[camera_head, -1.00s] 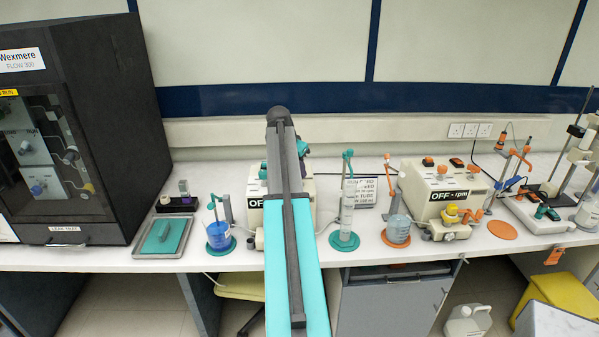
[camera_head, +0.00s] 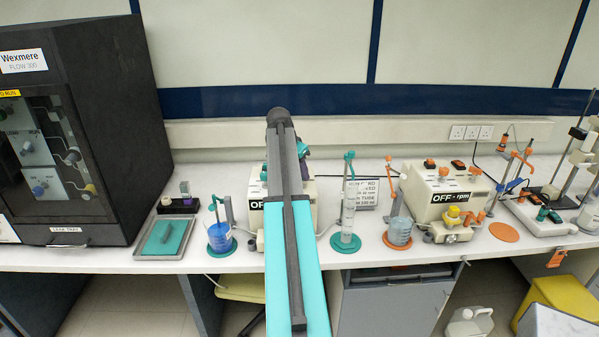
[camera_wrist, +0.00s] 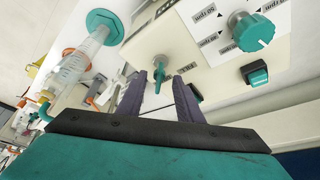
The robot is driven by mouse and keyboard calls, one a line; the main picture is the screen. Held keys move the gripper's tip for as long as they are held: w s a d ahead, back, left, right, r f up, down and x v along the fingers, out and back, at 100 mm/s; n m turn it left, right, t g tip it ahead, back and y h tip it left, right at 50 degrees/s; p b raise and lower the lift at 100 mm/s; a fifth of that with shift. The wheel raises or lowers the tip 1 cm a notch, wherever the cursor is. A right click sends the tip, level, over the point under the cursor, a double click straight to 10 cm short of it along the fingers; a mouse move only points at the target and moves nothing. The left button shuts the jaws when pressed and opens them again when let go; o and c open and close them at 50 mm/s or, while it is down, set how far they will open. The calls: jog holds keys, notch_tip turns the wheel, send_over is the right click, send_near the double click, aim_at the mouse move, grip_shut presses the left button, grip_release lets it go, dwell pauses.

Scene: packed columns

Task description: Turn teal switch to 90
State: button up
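In the wrist view a round teal knob (camera_wrist: 252,32) sits on a pale panel with printed rpm labels around it; the labels appear upside down and their numbers are hard to read. A teal rocker switch (camera_wrist: 256,73) is below it. My gripper (camera_wrist: 162,82) is open and empty, its two dark fingers apart. The knob lies to the right of the fingertips and is not between them. A small teal tap handle (camera_wrist: 158,74) shows between the fingers, beyond the tips. In the head view my arm hides most of the cream box (camera_head: 256,222) marked OFF.
A similar cream box with orange parts (camera_head: 443,190) stands to the right. A clear cylinder on a teal base (camera_head: 347,215) and a beaker of blue liquid (camera_head: 219,236) stand on either side of my arm. A dark cabinet (camera_head: 112,110) fills the left.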

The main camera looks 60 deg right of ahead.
jog(key=shift+r, duration=0.2)
jog(key=s+b+v, duration=0.1)
jog(key=b+v, duration=0.2)
jog(key=v, duration=1)
jog(key=shift+w+a+r+b, duration=0.2)
jog(key=shift+w+b, duration=0.1)
jog(key=shift+w, duration=0.2)
jog(key=shift+d, duration=0.1)
